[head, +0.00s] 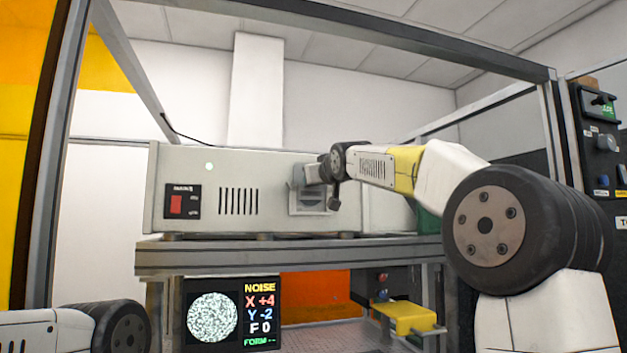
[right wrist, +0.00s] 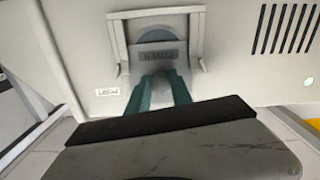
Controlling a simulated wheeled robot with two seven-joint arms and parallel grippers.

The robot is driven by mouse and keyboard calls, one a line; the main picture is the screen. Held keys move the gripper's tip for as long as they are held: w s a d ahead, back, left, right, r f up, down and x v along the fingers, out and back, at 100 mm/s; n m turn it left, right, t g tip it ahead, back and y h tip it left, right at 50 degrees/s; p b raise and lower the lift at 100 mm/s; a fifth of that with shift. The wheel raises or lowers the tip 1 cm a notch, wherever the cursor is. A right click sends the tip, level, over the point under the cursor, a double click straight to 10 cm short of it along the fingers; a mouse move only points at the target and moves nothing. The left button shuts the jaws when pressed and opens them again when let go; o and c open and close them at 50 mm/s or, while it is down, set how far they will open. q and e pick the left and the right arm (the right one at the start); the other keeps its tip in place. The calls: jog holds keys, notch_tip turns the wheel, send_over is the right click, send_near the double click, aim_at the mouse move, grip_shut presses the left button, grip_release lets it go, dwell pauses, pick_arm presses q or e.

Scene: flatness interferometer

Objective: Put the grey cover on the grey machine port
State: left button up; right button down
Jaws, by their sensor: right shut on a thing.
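The grey machine (head: 270,165) is a wide pale box on a frame shelf. Its port (right wrist: 160,33) is a dull blue-grey disc inside a raised grey frame (right wrist: 158,13), open on one side; the frame also shows in the head view (head: 312,209). My right gripper (right wrist: 160,92), with teal fingers, is shut on the grey cover (right wrist: 165,52), which bears a dark label. The cover is in front of the port and overlaps part of the disc. I cannot tell whether it touches the frame. My left gripper is out of view; only part of that arm shows at lower left.
The machine's front has a red switch (head: 176,204) and vent slots (head: 239,201). Metal frame posts stand left and right. A dark control panel (head: 603,145) is at far right.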

jog(key=shift+f, duration=1.6)
dwell(0.7)
jog(key=c, duration=1.1)
grip_release()
jog(key=shift+s, duration=0.15)
send_near(311, 193)
jog(key=shift+v, duration=0.8)
